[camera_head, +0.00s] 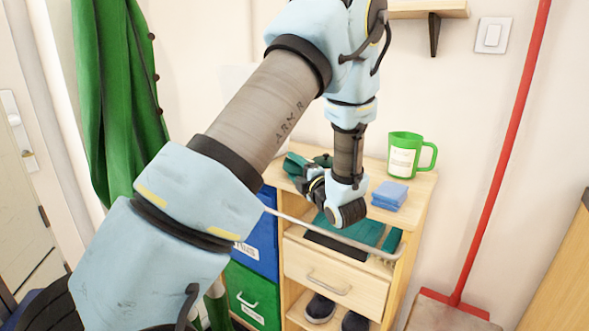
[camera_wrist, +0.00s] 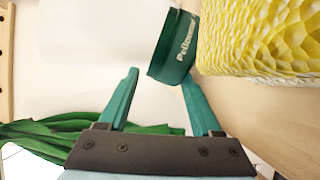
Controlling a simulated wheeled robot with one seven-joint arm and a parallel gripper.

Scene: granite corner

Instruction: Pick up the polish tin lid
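In the wrist view, a dark green tin-like piece with pale lettering (camera_wrist: 174,50) is just beyond and partly between my gripper's (camera_wrist: 160,78) teal fingertips. The fingertips are apart. A narrow gap shows between the left finger and the piece, while the right fingertip meets its edge or passes behind it. I cannot tell whether the piece is the polish tin lid or the whole tin. In the head view, my gripper (camera_head: 305,178) is over the wooden cabinet top, partly hidden by my wrist; dark green shapes there are hard to tell apart.
A yellow textured block (camera_wrist: 262,38) is close to the right of the green piece.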

